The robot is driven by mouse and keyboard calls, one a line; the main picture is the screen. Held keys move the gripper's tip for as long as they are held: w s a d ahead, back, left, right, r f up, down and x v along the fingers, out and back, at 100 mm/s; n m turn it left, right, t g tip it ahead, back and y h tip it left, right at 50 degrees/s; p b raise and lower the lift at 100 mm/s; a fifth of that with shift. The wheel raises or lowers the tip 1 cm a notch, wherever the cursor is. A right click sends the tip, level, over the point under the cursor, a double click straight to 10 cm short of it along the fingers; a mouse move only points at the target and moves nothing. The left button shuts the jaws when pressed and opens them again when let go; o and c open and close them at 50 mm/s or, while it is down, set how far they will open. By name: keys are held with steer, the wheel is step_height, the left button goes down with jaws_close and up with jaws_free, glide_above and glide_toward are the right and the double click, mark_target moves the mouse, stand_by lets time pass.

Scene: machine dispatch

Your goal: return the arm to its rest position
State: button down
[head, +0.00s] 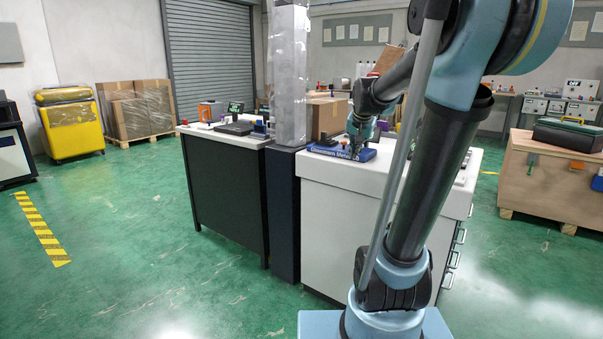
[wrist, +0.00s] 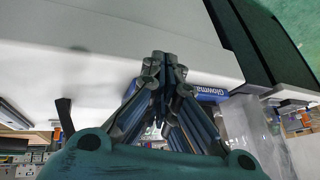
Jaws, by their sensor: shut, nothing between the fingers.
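My gripper (head: 353,153) is at the end of my bent arm, over the white-topped bench (head: 325,172) in the head view. It is close to a blue item with white lettering (head: 325,150); whether they touch cannot be told. In the wrist view my gripper (wrist: 161,55) has its fingers drawn together, with nothing seen between them. The blue item (wrist: 210,91) shows partly behind the fingers there, and the white bench surface (wrist: 60,60) fills much of the view. My arm hides part of the bench in the head view.
A dark-sided bench (head: 225,190) with small devices stands left of a grey column (head: 286,75). A cardboard box (head: 326,117) is behind my gripper. A wooden crate (head: 545,185) carrying a dark toolbox (head: 570,135) stands at right.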

steer(key=s+f+n+g, duration=0.1)
steer(key=s+f, duration=0.5)
steer(key=s, duration=0.4)
steer(key=s+f+n+g, duration=0.1)
steer(key=s+f+n, duration=0.1)
steer(key=s+f, duration=0.4)
steer(key=s+f+n+g, duration=0.2)
steer(key=s+f, duration=0.5)
steer(key=s, duration=0.8)
steer(key=shift+s+a, duration=0.15)
steer(key=shift+s, duration=0.2)
steer(key=shift+f, duration=0.1)
